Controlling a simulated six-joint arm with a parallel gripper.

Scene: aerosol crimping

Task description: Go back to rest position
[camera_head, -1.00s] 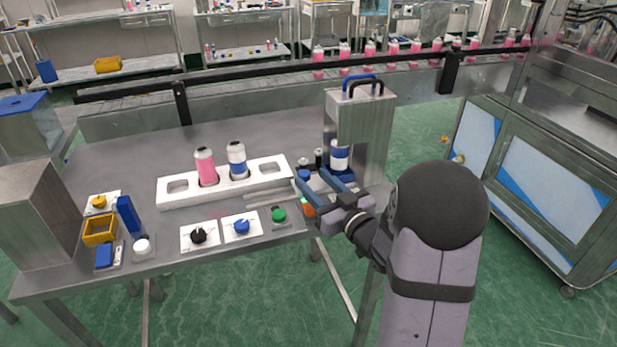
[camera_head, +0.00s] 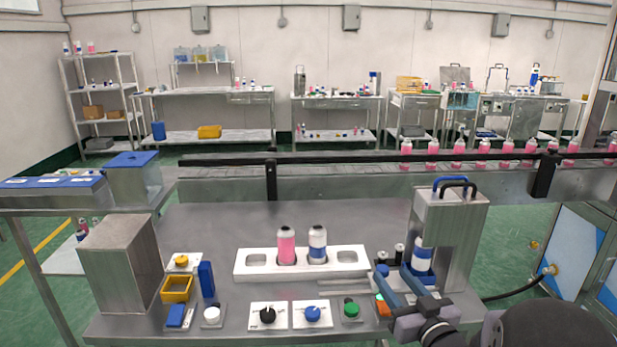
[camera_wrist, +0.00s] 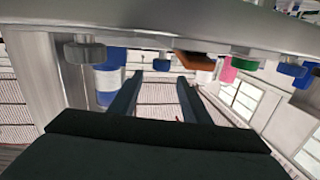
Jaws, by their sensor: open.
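My gripper (camera_head: 394,270) is open and empty, low at the front left of the crimping machine (camera_head: 452,225). Its two blue fingers point towards the back of the table. A white and blue can (camera_head: 422,257) stands upright at the machine, just right of the fingers and apart from them as far as I can tell. In the wrist view, which is upside down, the open fingers (camera_wrist: 160,78) have nothing between them. The can (camera_wrist: 108,82) shows beside them there. A pink can (camera_head: 286,246) and another blue can (camera_head: 318,245) stand in the white holder (camera_head: 258,272).
Black, blue and green knobs (camera_head: 351,310) line the table's front edge. A yellow bin (camera_head: 177,288) and a metal box (camera_head: 120,262) are at the left. A conveyor (camera_head: 340,183) with pink cans runs behind. The table between holder and conveyor is clear.

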